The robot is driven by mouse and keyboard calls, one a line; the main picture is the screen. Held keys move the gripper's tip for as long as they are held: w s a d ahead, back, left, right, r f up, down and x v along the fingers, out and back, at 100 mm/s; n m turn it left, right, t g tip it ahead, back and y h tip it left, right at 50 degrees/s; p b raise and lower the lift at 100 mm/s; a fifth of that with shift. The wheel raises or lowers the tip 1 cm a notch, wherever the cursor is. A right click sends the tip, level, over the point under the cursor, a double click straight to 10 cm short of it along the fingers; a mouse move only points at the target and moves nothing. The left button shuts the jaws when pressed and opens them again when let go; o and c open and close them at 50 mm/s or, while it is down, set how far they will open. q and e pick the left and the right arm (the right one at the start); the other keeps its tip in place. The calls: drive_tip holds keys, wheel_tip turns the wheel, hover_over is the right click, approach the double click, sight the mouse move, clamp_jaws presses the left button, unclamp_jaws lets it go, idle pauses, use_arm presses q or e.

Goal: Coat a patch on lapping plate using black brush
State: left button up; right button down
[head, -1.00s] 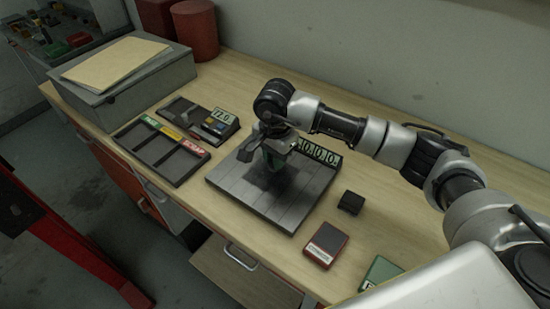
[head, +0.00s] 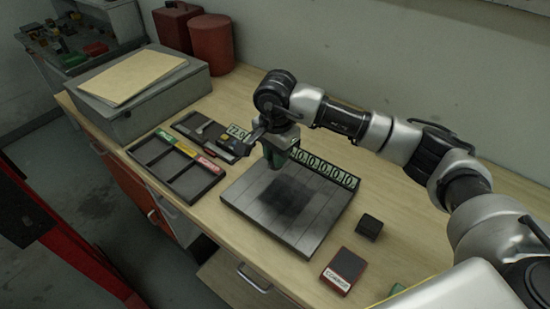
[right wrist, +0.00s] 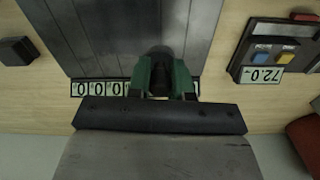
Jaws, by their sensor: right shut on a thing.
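The lapping plate (head: 320,195) is a grey grooved slab lying flat on the bench, with a dark smudged patch (head: 288,196) near its middle. My right gripper (head: 276,163) is over the plate's back left edge, above the surface. In the right wrist view its green fingers (right wrist: 164,76) are shut on a dark object, the black brush (right wrist: 160,70); its bristles are not clearly visible. The plate (right wrist: 100,35) also fills the top of that view. My left gripper is not in view.
A row of number tiles (head: 325,168) stands along the plate's back edge. A three-slot tray (head: 178,172) and a device with a display (head: 225,140) are at left. A black block (head: 369,227) and a red box (head: 343,271) lie right of the plate.

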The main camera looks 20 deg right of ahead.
drive_tip(key=shift+w+a+r+p, duration=0.15)
drive_tip(key=shift+r+p, duration=0.1)
drive_tip(key=shift+r, duration=0.4)
drive_tip(key=shift+w+d+r+p, duration=0.1)
drive_tip(key=shift+r+p, duration=0.1)
drive_tip(key=shift+r, duration=0.4)
drive_tip(key=shift+s+r, duration=0.15)
drive_tip(key=shift+r, duration=0.2)
